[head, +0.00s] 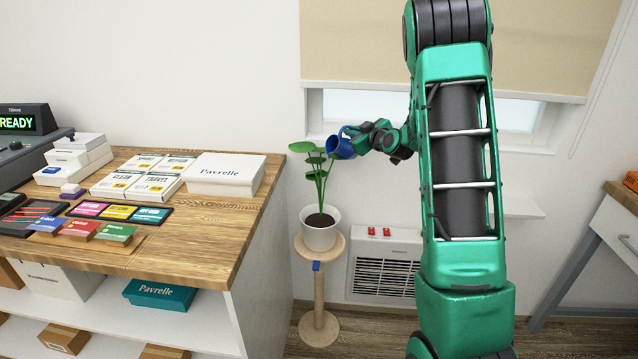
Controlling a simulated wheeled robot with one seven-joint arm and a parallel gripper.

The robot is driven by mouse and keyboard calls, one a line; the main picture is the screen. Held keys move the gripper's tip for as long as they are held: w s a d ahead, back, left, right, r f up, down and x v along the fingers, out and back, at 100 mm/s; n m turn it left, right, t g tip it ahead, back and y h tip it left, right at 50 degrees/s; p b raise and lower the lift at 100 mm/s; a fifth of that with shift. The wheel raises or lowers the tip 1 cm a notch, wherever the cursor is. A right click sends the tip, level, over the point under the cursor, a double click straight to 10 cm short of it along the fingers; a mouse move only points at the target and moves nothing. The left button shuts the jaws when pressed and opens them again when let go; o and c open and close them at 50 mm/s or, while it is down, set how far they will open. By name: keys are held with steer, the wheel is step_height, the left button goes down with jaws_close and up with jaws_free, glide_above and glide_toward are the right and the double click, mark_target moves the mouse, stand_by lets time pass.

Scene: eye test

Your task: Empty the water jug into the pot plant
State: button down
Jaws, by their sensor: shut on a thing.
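The pot plant (320,232) is a green-leaved plant in a white pot with dark soil. It stands on a round wooden pedestal (319,332) right of the counter. The blue water jug (341,147) is in the air beside the plant's upper leaves, above and slightly right of the pot. It looks tilted to the left. My gripper (363,138) is shut on the jug from its right side. The fingertips are small and partly hidden by the jug. No water stream is visible, and the jug's inside cannot be seen.
A wooden counter (205,240) with boxes, cards and a register (30,140) fills the left. A white heater (383,270) is on the wall behind the pedestal.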

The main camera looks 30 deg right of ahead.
steer(key=shift+d+f+m, duration=0.25)
steer(key=shift+f+m, duration=0.15)
steer(key=shift+f, duration=0.6)
steer(key=shift+d+y+b, duration=0.15)
steer(key=shift+y+b, duration=0.15)
steer(key=shift+b, duration=0.05)
steer(key=shift+d+r+m+g+b, duration=0.25)
steer(key=shift+r+m+g+b, duration=0.1)
steer(key=shift+r+m, duration=0.35)
steer(key=shift+w+d+r+m+g+y+b, duration=0.1)
steer(key=shift+w+d+r+m+y+b, duration=0.1)
steer(key=shift+d+m+y+b, duration=0.65)
steer(key=shift+w+d+r+m+g+y+b, duration=0.15)
steer(key=shift+d+r+m+y+b, duration=0.25)
steer(key=shift+d+m, duration=0.85)
steer(key=shift+w+d+r+m+y+b, duration=0.15)
steer(key=shift+d+m+y+b, duration=0.5)
steer(key=shift+m, duration=0.75)
steer(key=shift+f, duration=0.15)
